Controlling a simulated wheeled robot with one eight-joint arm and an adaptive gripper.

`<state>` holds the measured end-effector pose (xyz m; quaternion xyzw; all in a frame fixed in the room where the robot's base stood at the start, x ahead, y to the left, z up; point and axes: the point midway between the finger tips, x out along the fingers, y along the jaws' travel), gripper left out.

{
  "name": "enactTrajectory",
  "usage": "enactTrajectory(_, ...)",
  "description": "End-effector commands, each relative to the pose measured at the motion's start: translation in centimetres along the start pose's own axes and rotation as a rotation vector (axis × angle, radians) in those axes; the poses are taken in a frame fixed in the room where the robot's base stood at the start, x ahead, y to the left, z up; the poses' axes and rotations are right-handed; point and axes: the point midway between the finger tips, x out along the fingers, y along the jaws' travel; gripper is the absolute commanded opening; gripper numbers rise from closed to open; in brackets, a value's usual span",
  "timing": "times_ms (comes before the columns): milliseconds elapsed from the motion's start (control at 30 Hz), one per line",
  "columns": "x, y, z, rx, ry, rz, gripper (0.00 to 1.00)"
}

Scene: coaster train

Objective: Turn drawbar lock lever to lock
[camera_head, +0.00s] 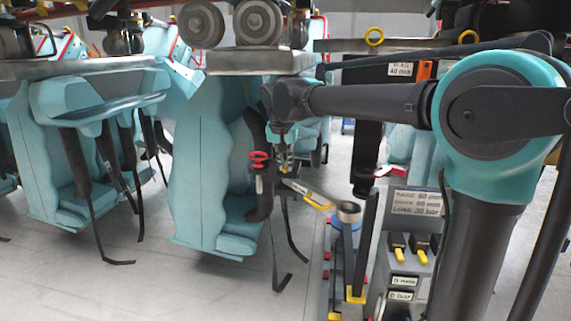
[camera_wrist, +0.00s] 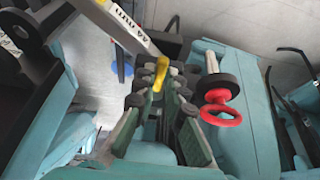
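My gripper (camera_head: 284,150) hangs pointing down near the middle of the head view. In the wrist view its two dark-jointed, green-sided fingers (camera_wrist: 162,78) stand apart. A pale labelled bar (camera_head: 298,187) with a yellow grip (camera_head: 318,205) slants just below and right of my gripper in the head view. In the wrist view a bar marked "44 mm" (camera_wrist: 122,28) runs in from the upper left, and a yellow piece (camera_wrist: 160,72) shows between the fingertips. Contact cannot be told. It looks like the lever, but no label confirms this.
A red ring handle (camera_head: 258,157) is close left of my gripper; it also shows in the wrist view (camera_wrist: 221,108). Teal train seats (camera_head: 205,150) hang at left. A control panel (camera_head: 405,262) with yellow switches stands at right. Grey floor (camera_head: 150,280) is open at lower left.

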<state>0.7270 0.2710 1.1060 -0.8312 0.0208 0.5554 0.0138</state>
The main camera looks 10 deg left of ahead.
Motion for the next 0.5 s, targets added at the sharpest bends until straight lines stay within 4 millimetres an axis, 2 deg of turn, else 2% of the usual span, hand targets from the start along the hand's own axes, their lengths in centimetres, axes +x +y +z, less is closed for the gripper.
enactTrajectory(33,0.0,-0.06,0.03,0.0,-0.001,-0.002,0.16)
enactTrajectory(167,0.0,-0.05,0.02,0.0,-0.001,-0.001,0.32)
enactTrajectory(500,-0.25,-0.02,0.01,-0.001,0.0,-0.001,0.32)
